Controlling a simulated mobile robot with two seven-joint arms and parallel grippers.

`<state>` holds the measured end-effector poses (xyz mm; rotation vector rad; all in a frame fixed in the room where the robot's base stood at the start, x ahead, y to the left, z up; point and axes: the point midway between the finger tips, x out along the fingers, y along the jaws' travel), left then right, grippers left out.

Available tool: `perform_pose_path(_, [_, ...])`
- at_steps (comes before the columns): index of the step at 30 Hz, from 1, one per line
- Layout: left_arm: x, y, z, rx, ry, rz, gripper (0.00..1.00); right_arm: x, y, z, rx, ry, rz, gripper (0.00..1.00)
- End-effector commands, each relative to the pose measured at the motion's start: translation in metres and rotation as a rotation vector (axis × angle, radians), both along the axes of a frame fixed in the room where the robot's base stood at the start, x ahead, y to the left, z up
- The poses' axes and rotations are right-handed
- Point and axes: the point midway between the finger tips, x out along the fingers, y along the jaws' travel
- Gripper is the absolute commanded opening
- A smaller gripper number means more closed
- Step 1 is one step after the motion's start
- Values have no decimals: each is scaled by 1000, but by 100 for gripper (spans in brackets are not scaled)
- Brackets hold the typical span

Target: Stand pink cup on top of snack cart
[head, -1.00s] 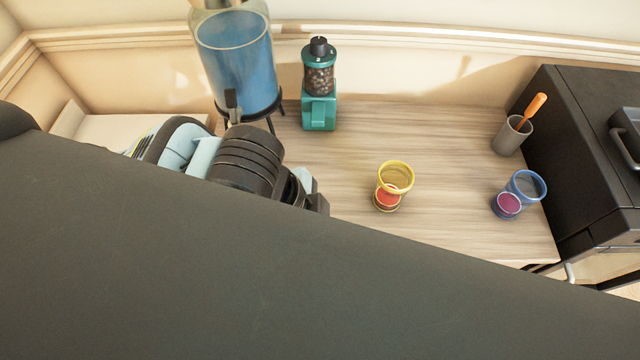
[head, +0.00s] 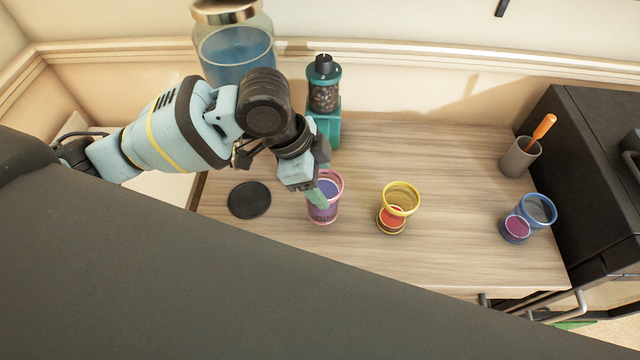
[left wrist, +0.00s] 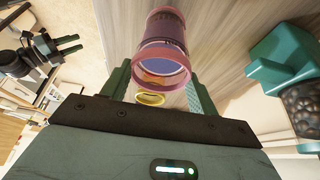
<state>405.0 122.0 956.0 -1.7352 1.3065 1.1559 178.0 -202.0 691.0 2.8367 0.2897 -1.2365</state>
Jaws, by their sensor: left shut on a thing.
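The pink cup (head: 331,212), purple-pink with a pink rim, is upright at the middle-left of the wooden top (head: 455,245). I cannot tell whether it touches that top, or whether this is the snack cart. My left gripper (head: 318,194) is shut on the cup at its rim side. In the left wrist view, the pink cup (left wrist: 165,42) sits between the green fingers of the left gripper (left wrist: 160,88). What looks like my right gripper (left wrist: 69,44) shows at the left there, its two dark fingers apart and empty.
A yellow-rimmed cup (head: 398,199) stands just right of the pink cup. A black disc (head: 249,200) lies left. Behind are a teal grinder (head: 325,117) and blue dispenser (head: 236,52). A blue-rimmed cup (head: 538,208), a grey holder (head: 518,158) and a black cabinet (head: 590,150) are right.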

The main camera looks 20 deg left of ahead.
Motion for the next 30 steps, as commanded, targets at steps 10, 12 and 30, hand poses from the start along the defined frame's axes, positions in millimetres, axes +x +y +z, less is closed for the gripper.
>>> perform_pose_path(10, [7,2,-34,-1,-2,2,6,-3,0,-4,0,9,0,36])
perform_pose_path(12, [7,2,-36,0,-4,2,6,-3,0,-4,0,8,0,36])
perform_pose_path(30, [7,2,-38,0,-3,1,81,-1,2,-3,4,6,-3,36])
